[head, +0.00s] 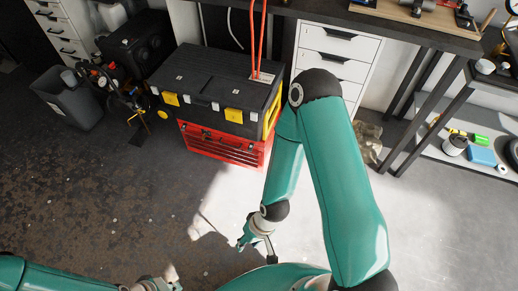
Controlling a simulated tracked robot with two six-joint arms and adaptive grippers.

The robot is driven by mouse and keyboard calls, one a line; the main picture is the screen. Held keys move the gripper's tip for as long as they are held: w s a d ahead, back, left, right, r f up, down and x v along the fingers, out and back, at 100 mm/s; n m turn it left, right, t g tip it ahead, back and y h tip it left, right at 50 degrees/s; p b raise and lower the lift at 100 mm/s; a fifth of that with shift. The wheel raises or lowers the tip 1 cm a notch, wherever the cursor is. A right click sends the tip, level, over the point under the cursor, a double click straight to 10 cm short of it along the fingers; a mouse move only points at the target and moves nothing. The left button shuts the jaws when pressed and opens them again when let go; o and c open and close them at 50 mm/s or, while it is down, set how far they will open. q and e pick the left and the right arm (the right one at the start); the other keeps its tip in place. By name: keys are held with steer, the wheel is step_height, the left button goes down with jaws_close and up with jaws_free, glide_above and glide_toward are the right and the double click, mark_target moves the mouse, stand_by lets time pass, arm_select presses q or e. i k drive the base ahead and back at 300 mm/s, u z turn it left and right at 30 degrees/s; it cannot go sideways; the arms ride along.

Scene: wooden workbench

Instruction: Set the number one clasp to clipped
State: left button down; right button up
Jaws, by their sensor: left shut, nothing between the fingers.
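A black toolbox (208,85) with two yellow clasps on its front stands on a red tool chest (222,143). The left yellow clasp (170,98) and the right yellow clasp (233,115) both show small. I cannot read a number on either, nor tell if they are clipped. My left gripper (168,281) is at the bottom edge, partly cut off, shut and empty, well apart from the toolbox. My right gripper (256,242) hangs below its folded arm, in front of the red chest and apart from it. Its finger opening is unclear.
Orange-red straps or cables (257,40) rise from the toolbox's right end. White drawers (338,50) and a dark bench stand behind. A grey bin (66,97) and dark equipment (139,45) are at left. A shelf (470,145) is at right. The floor in front is clear.

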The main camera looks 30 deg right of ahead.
mark_target(250, 147)
steer(key=u, duration=1.1)
steer(key=i, duration=0.1)
steer(key=z, duration=2.9)
steer(key=i, duration=0.9)
steer(key=u, duration=0.15)
